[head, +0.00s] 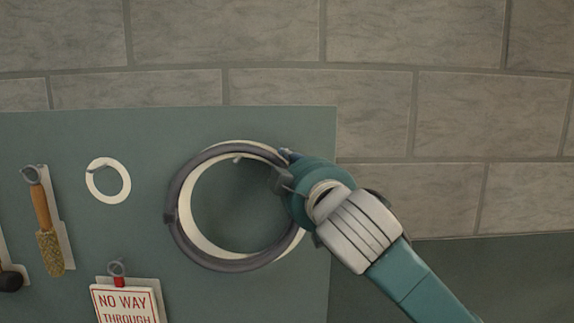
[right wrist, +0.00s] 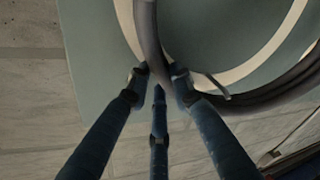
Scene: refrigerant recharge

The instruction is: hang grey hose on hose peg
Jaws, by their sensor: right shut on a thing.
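The grey hose (head: 176,190) is a coiled loop in front of a white ring outline (head: 198,236) on the grey-green board. My right gripper (head: 284,172) is shut on the upper right of the loop. In the right wrist view its fingers (right wrist: 158,76) close around the hose (right wrist: 148,35). The hose peg (head: 238,157) is a short light stub showing just inside the loop's top edge; it also shows in the right wrist view (right wrist: 218,88), beside the fingers. I cannot tell whether the loop is around the peg or still in front of it. My left gripper is not in view.
On the board (head: 270,120) to the left are a small white ring outline with a peg (head: 108,181), a hanging brush (head: 46,230) and a "NO WAY THROUGH" sign (head: 126,302). A block wall (head: 430,110) lies behind. The board's right edge is close to my gripper.

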